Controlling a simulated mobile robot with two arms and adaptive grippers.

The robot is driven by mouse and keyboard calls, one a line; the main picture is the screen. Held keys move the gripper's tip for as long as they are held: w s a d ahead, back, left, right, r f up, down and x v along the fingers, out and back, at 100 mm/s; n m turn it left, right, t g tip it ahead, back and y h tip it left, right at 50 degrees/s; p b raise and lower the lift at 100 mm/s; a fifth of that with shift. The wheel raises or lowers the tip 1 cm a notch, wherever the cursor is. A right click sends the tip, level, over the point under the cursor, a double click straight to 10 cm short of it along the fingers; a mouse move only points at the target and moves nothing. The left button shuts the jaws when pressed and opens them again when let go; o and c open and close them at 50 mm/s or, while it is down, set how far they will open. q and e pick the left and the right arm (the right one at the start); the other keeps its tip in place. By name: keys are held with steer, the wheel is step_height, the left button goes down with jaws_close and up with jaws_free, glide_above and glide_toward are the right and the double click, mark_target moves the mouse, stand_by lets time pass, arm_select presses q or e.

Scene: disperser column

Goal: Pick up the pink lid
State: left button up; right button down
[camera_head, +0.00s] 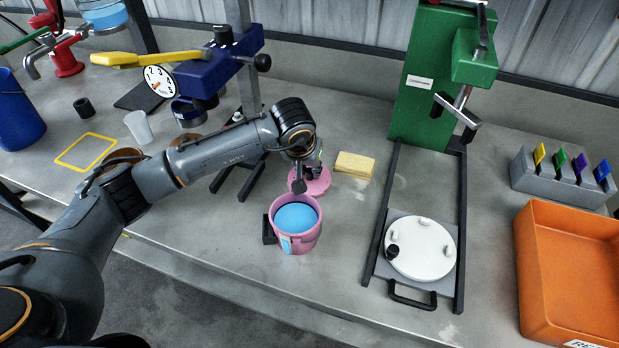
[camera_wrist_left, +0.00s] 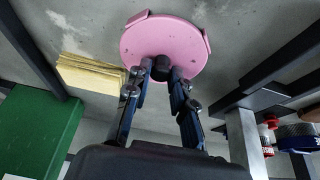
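The pink lid (camera_head: 316,184) is a round disc with small tabs on its rim and a black knob, just behind the pink bucket on the bench. It shows large in the left wrist view (camera_wrist_left: 164,40). My left gripper (camera_head: 302,182) reaches down over the lid. In the left wrist view its two fingers (camera_wrist_left: 161,70) stand on either side of the knob and appear to press on it. Whether the lid touches the bench is hard to tell. The pink bucket (camera_head: 304,240) is open and holds something blue. My right gripper is not in view.
A yellow sponge (camera_head: 354,165) lies right of the lid. A green press (camera_head: 425,110) with a white disc (camera_head: 425,250) stands further right, beside an orange bin (camera_head: 570,285). A blue stand (camera_head: 220,65) rises behind my left arm. Bench space between bucket and press is clear.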

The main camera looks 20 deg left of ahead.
arm_select(q)
jaws_close()
steer(key=shift+r, duration=0.1)
